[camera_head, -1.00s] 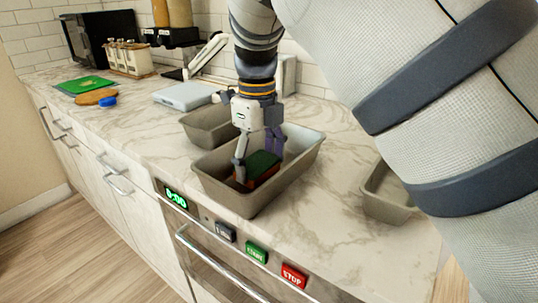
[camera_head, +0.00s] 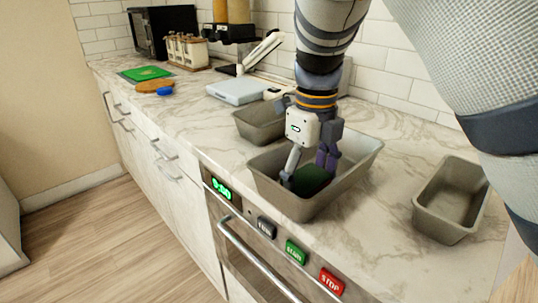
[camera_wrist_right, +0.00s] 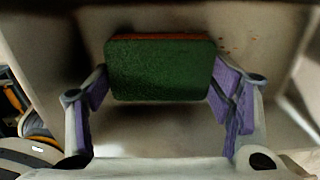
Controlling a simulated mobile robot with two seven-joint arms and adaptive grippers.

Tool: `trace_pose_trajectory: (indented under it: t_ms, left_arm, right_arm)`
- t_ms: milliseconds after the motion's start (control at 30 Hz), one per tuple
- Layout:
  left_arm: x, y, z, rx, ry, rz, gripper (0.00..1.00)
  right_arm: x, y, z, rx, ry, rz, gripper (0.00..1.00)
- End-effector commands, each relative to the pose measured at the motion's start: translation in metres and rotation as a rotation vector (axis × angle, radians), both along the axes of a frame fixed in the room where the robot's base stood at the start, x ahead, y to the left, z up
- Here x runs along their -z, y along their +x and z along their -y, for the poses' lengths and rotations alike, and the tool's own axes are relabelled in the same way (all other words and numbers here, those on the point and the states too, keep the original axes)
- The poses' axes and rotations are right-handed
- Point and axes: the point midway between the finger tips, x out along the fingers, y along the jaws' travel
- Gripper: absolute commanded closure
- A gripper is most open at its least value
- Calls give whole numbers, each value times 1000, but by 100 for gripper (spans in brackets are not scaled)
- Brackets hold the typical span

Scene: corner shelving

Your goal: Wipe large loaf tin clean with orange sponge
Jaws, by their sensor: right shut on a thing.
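The large loaf tin (camera_head: 360,165) is the middle and biggest of several grey tins on the marble counter. My right gripper (camera_head: 309,174) reaches down into it. The gripper is shut on the sponge (camera_head: 313,180), which has a dark green top; in the right wrist view the sponge (camera_wrist_right: 160,70) shows an orange edge below the green. It sits between both purple-padded fingers (camera_wrist_right: 160,88), low inside the tin. A few small orange-red specks show on the tin's inside in the wrist view. My left gripper is not in view.
A smaller tin (camera_head: 257,128) stands close behind to the left, and another tin (camera_head: 449,205) stands to the right. A white scale (camera_head: 238,91), a green board (camera_head: 146,73) and a blue item (camera_head: 165,91) lie farther left. Oven buttons (camera_head: 295,253) line the front.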

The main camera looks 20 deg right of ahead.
Motion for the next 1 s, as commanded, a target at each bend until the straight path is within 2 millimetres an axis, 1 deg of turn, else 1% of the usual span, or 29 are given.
trace_pose_trajectory:
  t_ms: [167, 400, 567, 667, 1000]
  left_arm:
    - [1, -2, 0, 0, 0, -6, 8]
    - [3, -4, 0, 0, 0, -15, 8]
    - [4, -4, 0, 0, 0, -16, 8]
    - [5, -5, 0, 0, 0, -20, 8]
    - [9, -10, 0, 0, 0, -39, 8]
  right_arm:
    - [1, 3, 12, 0, 1, -3, 49]
    - [1, 9, 36, 0, 1, -4, 49]
    - [0, 11, 41, 0, -1, -2, 49]
    - [0, 13, 48, 1, 1, -1, 49]
    - [0, 20, 81, 1, 1, -4, 49]
